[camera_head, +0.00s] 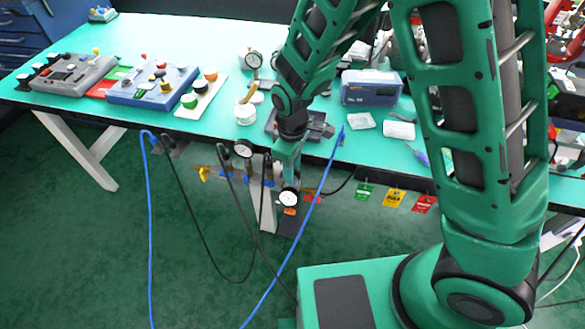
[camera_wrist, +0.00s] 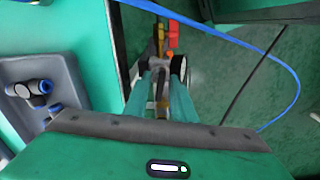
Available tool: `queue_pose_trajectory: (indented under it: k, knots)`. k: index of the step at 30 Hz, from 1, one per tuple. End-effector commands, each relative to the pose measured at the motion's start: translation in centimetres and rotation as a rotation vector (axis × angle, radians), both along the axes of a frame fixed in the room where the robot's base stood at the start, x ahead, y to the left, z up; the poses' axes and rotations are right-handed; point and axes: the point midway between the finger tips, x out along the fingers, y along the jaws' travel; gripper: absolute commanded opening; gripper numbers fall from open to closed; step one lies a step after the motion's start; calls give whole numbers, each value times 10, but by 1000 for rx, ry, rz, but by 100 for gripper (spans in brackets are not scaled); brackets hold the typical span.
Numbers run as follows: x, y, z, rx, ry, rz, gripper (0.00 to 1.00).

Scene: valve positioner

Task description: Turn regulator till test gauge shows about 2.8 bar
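My gripper (camera_head: 288,178) points down at the front edge of the bench. In the wrist view its two green fingers (camera_wrist: 161,84) stand either side of a dark and brass-coloured fitting (camera_wrist: 161,107), probably part of the regulator. I cannot tell whether they touch it. A white-faced round gauge (camera_head: 288,198) is just below the fingertips; it shows nearly edge-on in the wrist view (camera_wrist: 179,69). Another gauge (camera_head: 243,148) is at the bench edge to the left. Which one is the test gauge is unclear, and no needle is readable. The regulator knob is largely hidden by my gripper.
Blue hose (camera_head: 150,225) and black hoses hang before the bench. A grey tray (camera_wrist: 40,85) with blue-ended fittings lies beside my gripper. Green, yellow and red tags (camera_head: 394,197) hang to the right. Control boxes (camera_head: 152,86) and a loose gauge (camera_head: 253,60) are on the bench (camera_head: 190,40).

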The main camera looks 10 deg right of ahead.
Motion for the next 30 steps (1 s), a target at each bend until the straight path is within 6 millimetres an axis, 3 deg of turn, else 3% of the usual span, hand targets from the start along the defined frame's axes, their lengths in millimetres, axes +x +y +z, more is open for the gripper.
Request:
queue_pose_trajectory:
  k: [1,3,23,24,25,30]
  knots:
    - [0,0,0,0,0,0,10]
    - [0,0,0,0,0,0,0]
    - [1,-1,1,0,-2,-103,0]
    - [1,-1,1,0,-2,-103,17]
    - [1,-1,1,0,-2,-103,24]
    - [1,0,1,0,-1,-102,27]
